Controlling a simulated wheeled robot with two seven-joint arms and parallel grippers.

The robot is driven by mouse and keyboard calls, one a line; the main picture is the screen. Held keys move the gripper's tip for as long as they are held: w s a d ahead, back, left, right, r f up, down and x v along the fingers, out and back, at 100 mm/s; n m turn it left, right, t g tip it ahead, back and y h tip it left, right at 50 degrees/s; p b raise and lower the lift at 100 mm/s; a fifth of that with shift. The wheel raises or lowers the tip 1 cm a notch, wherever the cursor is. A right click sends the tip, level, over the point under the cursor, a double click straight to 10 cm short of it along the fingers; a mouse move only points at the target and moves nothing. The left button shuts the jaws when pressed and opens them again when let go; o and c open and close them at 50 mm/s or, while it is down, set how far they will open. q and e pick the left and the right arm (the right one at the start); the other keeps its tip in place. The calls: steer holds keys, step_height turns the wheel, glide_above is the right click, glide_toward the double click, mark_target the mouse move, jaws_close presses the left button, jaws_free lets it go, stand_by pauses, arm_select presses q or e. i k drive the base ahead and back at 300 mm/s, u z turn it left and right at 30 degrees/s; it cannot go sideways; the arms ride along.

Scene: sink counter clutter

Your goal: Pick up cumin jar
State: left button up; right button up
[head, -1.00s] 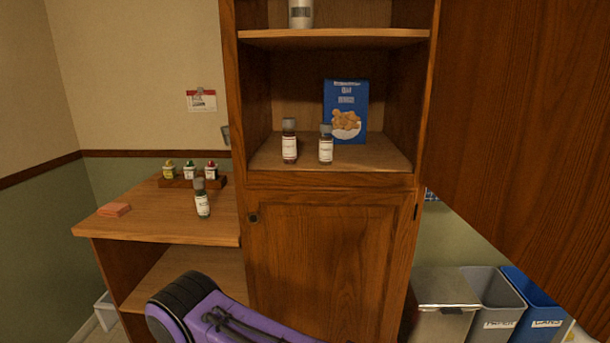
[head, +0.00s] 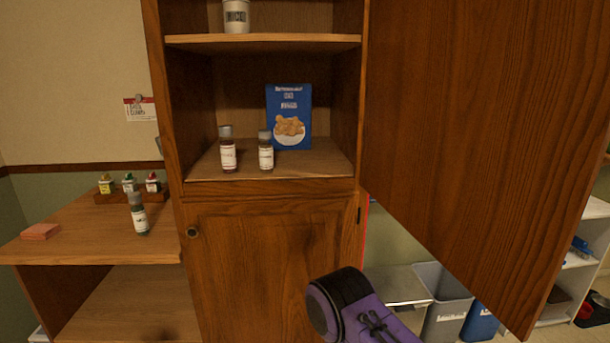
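Three spice jars with grey caps and pale labels are in the head view. A dark reddish-brown jar (head: 228,152) and a shorter jar (head: 265,154) stand upright on the open cabinet's lower shelf (head: 310,165). A dark green jar (head: 139,216) stands on the side counter at the left. The labels are too small to read, so I cannot tell which jar is cumin. Neither gripper is in view; only a purple and black part of my arm shows at the bottom.
A blue box (head: 289,118) stands behind the shelf jars. A white canister (head: 236,16) is on the upper shelf. The open cabinet door (head: 480,130) juts out at the right. A rack of small bottles (head: 128,196) and an orange-pink block (head: 41,231) are on the counter (head: 90,243).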

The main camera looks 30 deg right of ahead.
mark_target(266, 151)
steer(key=z, duration=0.4)
steer(key=i, duration=1)
